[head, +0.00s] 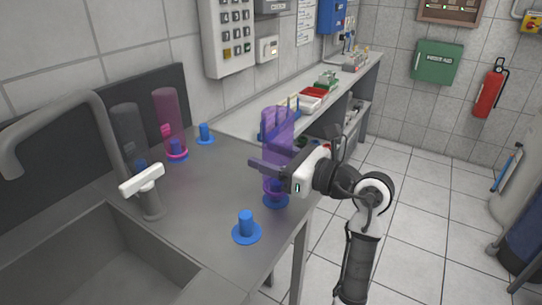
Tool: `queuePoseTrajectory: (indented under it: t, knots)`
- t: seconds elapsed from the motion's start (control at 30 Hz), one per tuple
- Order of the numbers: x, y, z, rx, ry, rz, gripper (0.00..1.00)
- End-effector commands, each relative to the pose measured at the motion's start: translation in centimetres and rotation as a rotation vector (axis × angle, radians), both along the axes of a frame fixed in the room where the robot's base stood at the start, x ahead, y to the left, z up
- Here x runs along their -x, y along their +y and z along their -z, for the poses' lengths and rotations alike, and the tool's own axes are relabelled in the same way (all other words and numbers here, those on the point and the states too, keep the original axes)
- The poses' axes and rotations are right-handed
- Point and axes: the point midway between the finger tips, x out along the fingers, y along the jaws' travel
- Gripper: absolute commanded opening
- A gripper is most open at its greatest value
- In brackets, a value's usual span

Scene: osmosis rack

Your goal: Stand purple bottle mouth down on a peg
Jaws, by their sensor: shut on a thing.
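The translucent purple bottle (276,128) is upright in the head view, with its rounded closed end up and its narrower mouth end down. My gripper (268,166) is shut around the bottle's lower half. Directly below is a blue peg with a round base (276,203). The bottle's mouth end overlaps this peg in the picture. I cannot tell whether the mouth is around the peg or just above or in front of it. One bare blue peg (246,224) stands nearer the front edge, another (205,132) at the back.
A pink bottle (167,115) and a dark grey bottle (127,130) stand on pegs at the back left. A tap (148,182) and sink (95,255) lie to the left. A side counter (235,122) with trays (310,103) is behind.

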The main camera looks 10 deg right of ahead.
Motion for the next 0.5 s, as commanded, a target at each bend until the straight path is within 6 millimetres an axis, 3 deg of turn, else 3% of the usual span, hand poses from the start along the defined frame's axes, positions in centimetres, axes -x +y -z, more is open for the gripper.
queuePoseTrajectory:
  t: [0.5]
  knots:
    - [0.0,0.0,0.67,0.0,0.0,0.0,0.32]
